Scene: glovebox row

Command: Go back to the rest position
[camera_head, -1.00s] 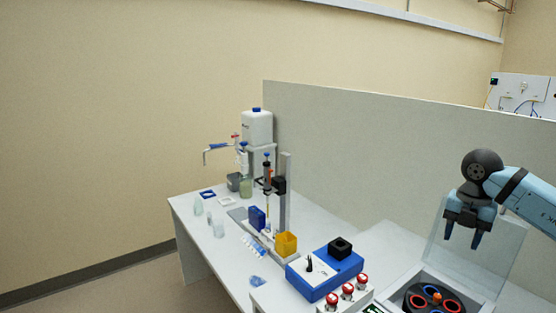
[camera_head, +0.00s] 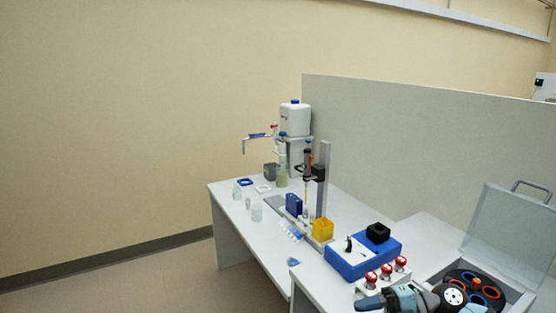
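My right arm shows at the bottom right edge of the view, low in front of the bench. Its gripper (camera_head: 372,302) points left, just below the red-topped knobs. I see its fingers edge-on and partly cut off by the frame, so I cannot tell how far apart they are. I see nothing held in it. My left gripper is not in view.
A blue device (camera_head: 362,258) and red-capped knobs (camera_head: 386,271) stand close to my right arm. Behind it is a centrifuge with a dark rotor (camera_head: 476,287) and raised clear lid (camera_head: 510,235). A grey partition (camera_head: 420,150) backs the bench. The floor at left is clear.

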